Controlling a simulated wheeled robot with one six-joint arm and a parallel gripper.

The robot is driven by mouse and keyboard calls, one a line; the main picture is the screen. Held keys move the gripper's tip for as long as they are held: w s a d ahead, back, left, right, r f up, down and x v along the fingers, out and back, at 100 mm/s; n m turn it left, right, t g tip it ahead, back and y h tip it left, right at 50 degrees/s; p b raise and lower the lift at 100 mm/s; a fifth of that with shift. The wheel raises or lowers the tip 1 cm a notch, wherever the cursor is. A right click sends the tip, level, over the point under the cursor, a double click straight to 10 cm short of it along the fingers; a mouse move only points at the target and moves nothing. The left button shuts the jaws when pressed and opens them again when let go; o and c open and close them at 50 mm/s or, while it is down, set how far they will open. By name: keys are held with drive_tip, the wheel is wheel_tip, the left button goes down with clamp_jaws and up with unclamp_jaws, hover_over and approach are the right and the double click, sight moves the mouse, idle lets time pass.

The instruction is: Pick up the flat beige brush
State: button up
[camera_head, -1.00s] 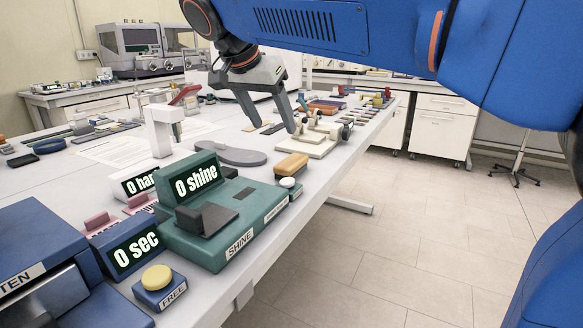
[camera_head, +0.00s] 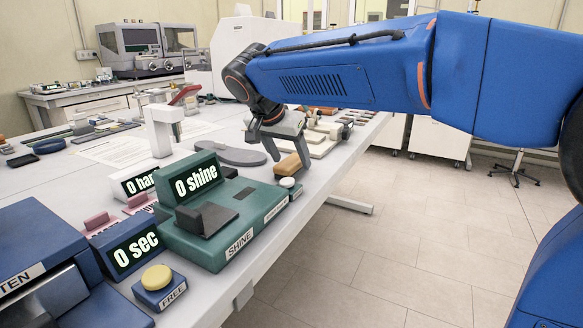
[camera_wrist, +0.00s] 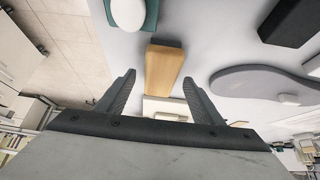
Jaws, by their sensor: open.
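The flat beige brush (camera_head: 287,167) is a tan block with a darker lower edge, lying on the white table near its right edge, just behind the green shine tester. In the wrist view the brush (camera_wrist: 164,68) lies ahead, between the lines of the two fingers. My gripper (camera_head: 287,152) is open and empty, its fingers pointing down around the brush's place. In the wrist view the fingertips (camera_wrist: 158,77) stand apart on either side of the brush's near end. I cannot tell their exact height above the table.
The green shine tester (camera_head: 232,215) with a round white button (camera_head: 287,183) stands close in front of the brush. A grey shoe sole (camera_head: 230,153) lies to the left. A cream-coloured fixture (camera_head: 322,140) stands behind. Open floor lies to the right.

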sight(291, 160)
drive_tip(key=shift+x, duration=1.05)
drive_tip(key=c, duration=1.2)
drive_tip(key=shift+o, duration=0.2)
wheel_tip(291, 160, up, 10)
drive_tip(key=shift+r, duration=0.1)
drive_tip(key=o, duration=0.5)
drive_tip(key=c, duration=0.4)
drive_tip(key=shift+o, duration=0.2)
